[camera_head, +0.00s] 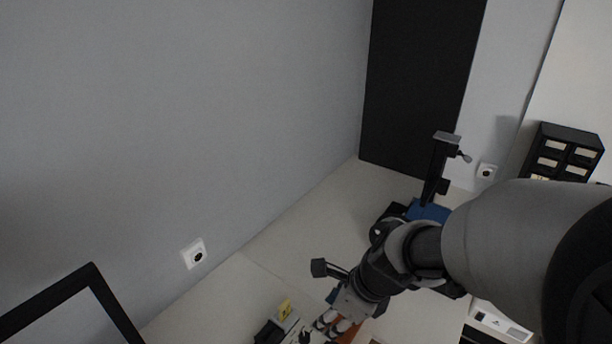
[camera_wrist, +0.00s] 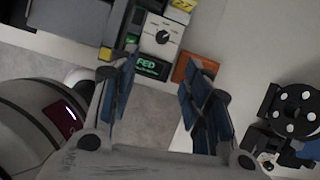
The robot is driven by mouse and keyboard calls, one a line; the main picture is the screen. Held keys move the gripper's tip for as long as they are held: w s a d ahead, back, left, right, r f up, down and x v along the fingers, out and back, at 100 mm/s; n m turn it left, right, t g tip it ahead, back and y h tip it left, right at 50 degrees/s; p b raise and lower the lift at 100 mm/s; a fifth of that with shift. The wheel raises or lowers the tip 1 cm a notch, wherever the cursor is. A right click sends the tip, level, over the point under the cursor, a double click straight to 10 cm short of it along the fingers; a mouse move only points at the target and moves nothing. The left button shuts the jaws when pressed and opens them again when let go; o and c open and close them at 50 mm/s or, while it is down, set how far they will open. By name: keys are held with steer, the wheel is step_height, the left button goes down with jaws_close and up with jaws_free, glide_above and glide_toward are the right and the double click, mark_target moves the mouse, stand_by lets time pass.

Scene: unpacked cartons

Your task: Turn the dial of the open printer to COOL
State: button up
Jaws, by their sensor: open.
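A white panel (camera_wrist: 172,28) with a round dark dial (camera_wrist: 162,37) shows at the top middle of the wrist view. Marks ring the dial, but its lettering and the pointer's setting are too small to read. A dark box with green lettering (camera_wrist: 148,66) sits just below it. My gripper (camera_wrist: 160,88) is open and empty, its fingers spread on either side below the dial, apart from it. In the head view my gripper (camera_head: 338,322) hangs low over the bench. A dark upright frame with a blue base (camera_head: 430,210), possibly the open printer, stands behind my arm.
An orange piece (camera_wrist: 194,70) lies right of the panel, near a finger. A yellow label (camera_wrist: 182,5) and yellow button (camera_wrist: 105,53) are nearby. A black disc with pale dots (camera_wrist: 300,110) stands at right. A drawer cabinet (camera_head: 565,152) is at the back right.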

steer(key=w+m, duration=0.1)
steer(key=b, duration=0.9)
glide_toward(305, 336)
steer(key=x, duration=0.8)
steer(key=shift+a+f, duration=0.15)
steer(key=shift+f, duration=0.1)
jaws_close()
